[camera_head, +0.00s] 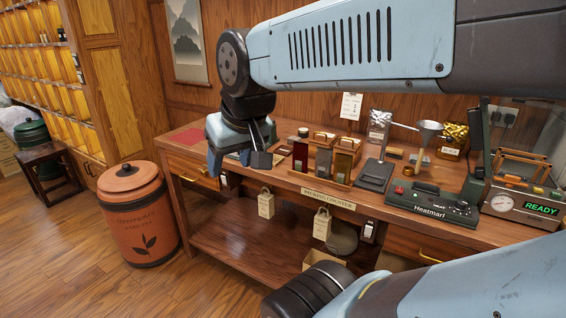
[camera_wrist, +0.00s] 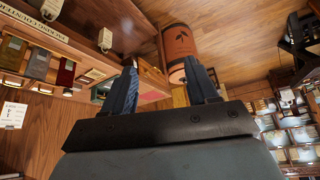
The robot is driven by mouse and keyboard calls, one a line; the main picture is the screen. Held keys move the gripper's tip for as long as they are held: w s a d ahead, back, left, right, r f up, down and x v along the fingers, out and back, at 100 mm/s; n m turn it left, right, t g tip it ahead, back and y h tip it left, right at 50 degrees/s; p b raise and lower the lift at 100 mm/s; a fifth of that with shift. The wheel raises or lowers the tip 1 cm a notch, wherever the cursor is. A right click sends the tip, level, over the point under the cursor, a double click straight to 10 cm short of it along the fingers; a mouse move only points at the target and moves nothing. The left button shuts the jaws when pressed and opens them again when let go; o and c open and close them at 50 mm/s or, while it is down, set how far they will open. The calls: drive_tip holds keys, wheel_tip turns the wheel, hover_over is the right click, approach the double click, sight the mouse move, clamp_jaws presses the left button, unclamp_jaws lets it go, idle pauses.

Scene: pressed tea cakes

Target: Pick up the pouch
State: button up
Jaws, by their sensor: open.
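Two pouches stand at the back of the packing counter (camera_head: 300,207): a silver one (camera_head: 379,127) and a gold one (camera_head: 453,140) near the scale. A tray at the counter's middle holds slim packets, dark red (camera_head: 300,157), dark (camera_head: 323,164) and gold-brown (camera_head: 343,166). In the wrist view the red packet (camera_wrist: 65,73) and a grey-brown one (camera_wrist: 38,63) show at the left. My gripper (camera_head: 238,165) is open and empty, over the counter's left part, left of the packets and pouches. Its open fingers also show in the wrist view (camera_wrist: 160,75); nothing is between them.
A heat sealer (camera_head: 432,205) and a gauge machine (camera_head: 520,205) fill the counter's right end. An orange barrel (camera_head: 140,215) stands on the floor at left. Tags hang at the counter's front. My arm crosses above the counter.

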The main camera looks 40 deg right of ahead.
drive_tip(key=o, duration=0.6)
drive_tip(key=w, duration=0.3)
drive_tip(key=w+f+m+t, duration=0.1)
drive_tip(key=w, duration=0.3)
drive_tip(key=w+d+m+t, duration=0.1)
drive_tip(key=w, duration=0.3)
drive_tip(key=shift+f+y, duration=0.3)
drive_tip(key=shift+f, duration=0.1)
drive_tip(key=shift+m+t+h, duration=0.4)
drive_tip(key=shift+m+t, duration=0.3)
drive_tip(key=shift+m, duration=0.2)
drive_tip(key=w+d, duration=0.1)
drive_tip(key=w, duration=0.1)
drive_tip(key=w+d+f, duration=0.1)
drive_tip(key=w+d, duration=0.1)
drive_tip(key=w, duration=0.1)
drive_tip(key=shift+w+f, duration=0.3)
drive_tip(key=m+g+h, duration=0.3)
drive_tip(key=m+h, duration=0.6)
drive_tip(key=h, duration=0.3)
approach(302, 152)
drive_tip(key=shift+w+a+x, duration=0.1)
drive_tip(key=shift+w+x, duration=0.05)
drive_tip(key=shift+x, duration=2.05)
drive_tip(key=shift+w+a+x, duration=0.1)
drive_tip(key=shift+w+x, duration=0.05)
drive_tip(key=shift+x, duration=2.1)
drive_tip(key=shift+w+a+x, duration=0.1)
drive_tip(key=shift+w+x, duration=0.05)
drive_tip(key=shift+x, duration=2.05)
